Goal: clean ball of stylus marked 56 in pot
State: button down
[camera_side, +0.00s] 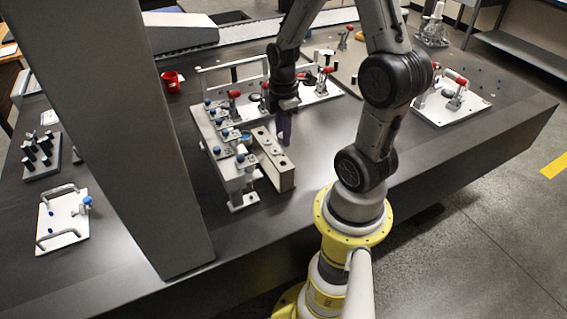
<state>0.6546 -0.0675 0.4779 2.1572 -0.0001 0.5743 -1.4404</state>
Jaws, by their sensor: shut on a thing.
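A small red pot (171,82) with a handle stands on the dark table behind the fixtures, left of my arm. My gripper (284,127) points down just right of the blue-knobbed clamp fixture, above or beside a beige metal bar (273,160). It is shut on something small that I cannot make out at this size. The pot is well away from my gripper, to the left and farther back. At the left, a grey block (42,158) holds several upright black-topped pieces, perhaps styli. No number 56 is legible, and no stylus ball can be made out.
The clamp fixture (243,200) stands left of my gripper. A white plate (62,226) with grey handles lies front left, near a big grey column (110,140). Red-handled clamps on a white plate (440,108) stand right. The table's front right is clear.

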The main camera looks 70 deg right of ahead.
jog(key=shift+s, duration=0.1)
jog(key=w+d+r, duration=0.2)
jog(key=w+d, duration=0.3)
jog(key=w, duration=0.1)
send_over(245, 138)
jog(key=shift+w+f, duration=0.1)
jog(key=shift+f, duration=5.7)
jog(key=shift+f, duration=0.3)
jog(key=n, duration=0.5)
jog(key=shift+n, duration=0.4)
